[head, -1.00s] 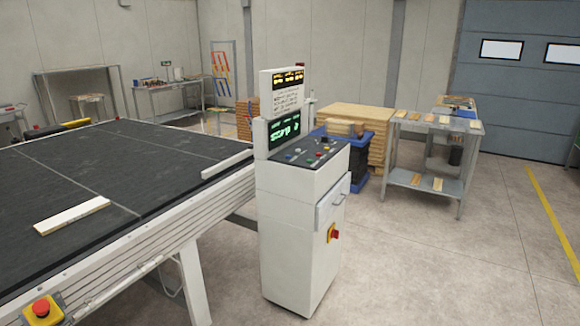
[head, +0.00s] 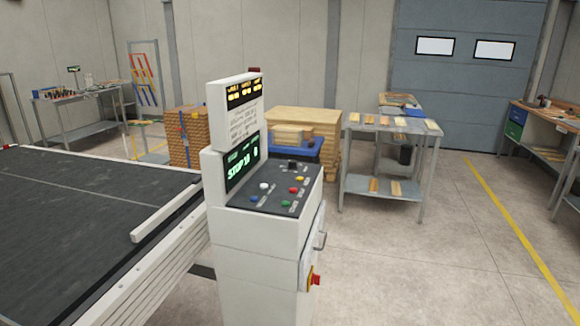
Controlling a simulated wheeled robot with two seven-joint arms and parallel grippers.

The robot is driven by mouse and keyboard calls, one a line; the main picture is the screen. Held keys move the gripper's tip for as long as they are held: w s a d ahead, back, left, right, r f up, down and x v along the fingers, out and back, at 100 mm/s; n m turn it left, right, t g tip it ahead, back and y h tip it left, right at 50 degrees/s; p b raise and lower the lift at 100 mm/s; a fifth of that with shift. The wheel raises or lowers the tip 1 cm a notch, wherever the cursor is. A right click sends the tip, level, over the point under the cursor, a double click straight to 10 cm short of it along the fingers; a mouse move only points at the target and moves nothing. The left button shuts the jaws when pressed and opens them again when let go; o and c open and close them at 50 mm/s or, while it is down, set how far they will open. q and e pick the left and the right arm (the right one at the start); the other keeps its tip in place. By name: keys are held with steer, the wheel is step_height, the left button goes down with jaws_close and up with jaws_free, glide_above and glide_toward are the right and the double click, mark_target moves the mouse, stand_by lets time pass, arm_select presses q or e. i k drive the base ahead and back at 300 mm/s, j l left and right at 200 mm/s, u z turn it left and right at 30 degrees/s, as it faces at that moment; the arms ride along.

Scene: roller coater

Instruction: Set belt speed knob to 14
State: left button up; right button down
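The white control console (head: 258,240) stands upright at the middle of the head view, beside the conveyor. Its sloped dark panel (head: 270,190) carries several coloured buttons and a black knob-like part (head: 292,165) near the back edge; I cannot read any setting on it. A screen (head: 242,161) with green text reads something like "STOP 10". Above it a sign plate (head: 236,110) has yellow digits too small to read. Neither of my grippers is in view.
A black conveyor belt (head: 80,215) with a white rail (head: 165,210) fills the left. A metal table (head: 385,190) with wood pieces and a stack of boards (head: 305,121) stand behind the console. A red-and-yellow switch (head: 312,281) sits on its side. Floor to the right is clear.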

mark_target(292, 164)
steer(key=i+l, duration=0.45)
steer(key=i+l+u, duration=0.1)
steer(key=i+l, duration=0.35)
steer(key=l, duration=0.15)
steer(key=i+l, duration=0.4)
steer(key=l, duration=0.2)
